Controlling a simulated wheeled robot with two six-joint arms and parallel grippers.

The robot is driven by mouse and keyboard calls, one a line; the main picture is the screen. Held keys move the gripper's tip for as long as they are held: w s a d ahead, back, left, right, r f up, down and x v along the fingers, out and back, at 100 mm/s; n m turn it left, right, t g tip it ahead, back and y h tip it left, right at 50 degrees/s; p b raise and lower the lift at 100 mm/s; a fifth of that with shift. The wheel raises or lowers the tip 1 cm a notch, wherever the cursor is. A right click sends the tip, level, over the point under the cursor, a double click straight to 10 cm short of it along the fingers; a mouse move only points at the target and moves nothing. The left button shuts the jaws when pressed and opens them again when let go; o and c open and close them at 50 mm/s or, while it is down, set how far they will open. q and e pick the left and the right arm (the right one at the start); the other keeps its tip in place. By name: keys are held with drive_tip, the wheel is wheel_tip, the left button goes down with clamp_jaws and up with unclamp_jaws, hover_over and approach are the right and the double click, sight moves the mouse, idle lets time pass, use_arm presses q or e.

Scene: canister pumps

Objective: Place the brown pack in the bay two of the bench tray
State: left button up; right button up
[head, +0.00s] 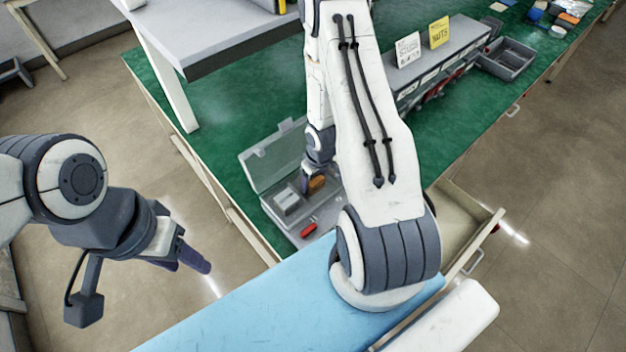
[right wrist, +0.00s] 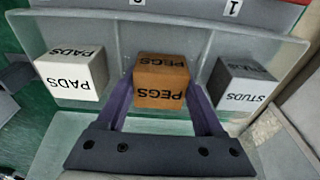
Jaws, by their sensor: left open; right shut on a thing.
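The brown pack (right wrist: 160,82), marked PEGS, is between the two fingers of my right gripper (right wrist: 162,100), which is shut on it. In the head view the pack (head: 317,183) is a small orange-brown block, partly hidden by my right gripper (head: 308,184). The grey tray (head: 326,214) with a clear raised lid (head: 275,155) lies below it. In the right wrist view the pack is in line with the middle bay; whether it touches the floor I cannot tell. A rim label reads 1 at right; the middle label is cut off. My left gripper (head: 185,264) is open and empty, over the floor.
A white PADS pack (right wrist: 72,75) is left of the brown pack and a grey STUDS pack (right wrist: 240,88) right of it. A red object (head: 308,230) lies at the tray's front.

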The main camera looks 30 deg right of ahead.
drive_tip(key=shift+f, duration=0.2)
drive_tip(key=o, duration=1.4)
drive_tip(key=shift+r, duration=0.2)
